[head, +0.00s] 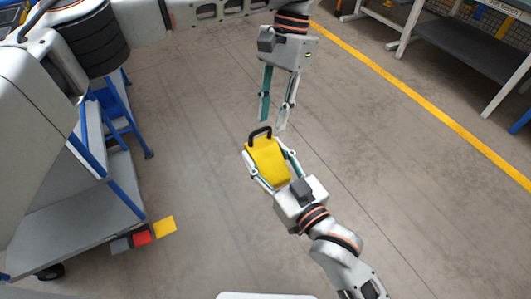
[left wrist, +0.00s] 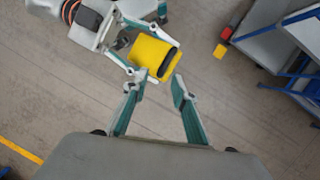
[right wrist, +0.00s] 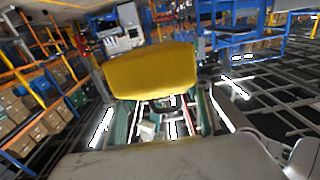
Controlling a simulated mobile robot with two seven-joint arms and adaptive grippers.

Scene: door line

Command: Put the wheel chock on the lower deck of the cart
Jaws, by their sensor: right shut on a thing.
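The yellow wheel chock (head: 268,165) with a black handle is held in my right gripper (head: 268,152), whose fingers lie along its two sides. It hangs clear in front of me, with the handle end toward my left gripper. The chock also shows in the left wrist view (left wrist: 150,55) and fills the middle of the right wrist view (right wrist: 152,72). My left gripper (head: 272,125) is open and empty, just above the handle, fingers pointing down at it. The cart's grey lower deck (head: 70,225) is at the left, partly hidden by my left arm.
The cart has blue edges and an upper shelf (head: 90,128). A blue stepped frame (head: 120,115) stands behind it. Red (head: 141,238) and yellow (head: 165,227) pieces lie by the cart's near corner. A workbench (head: 460,60) stands far right beyond a yellow floor line. The middle floor is clear.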

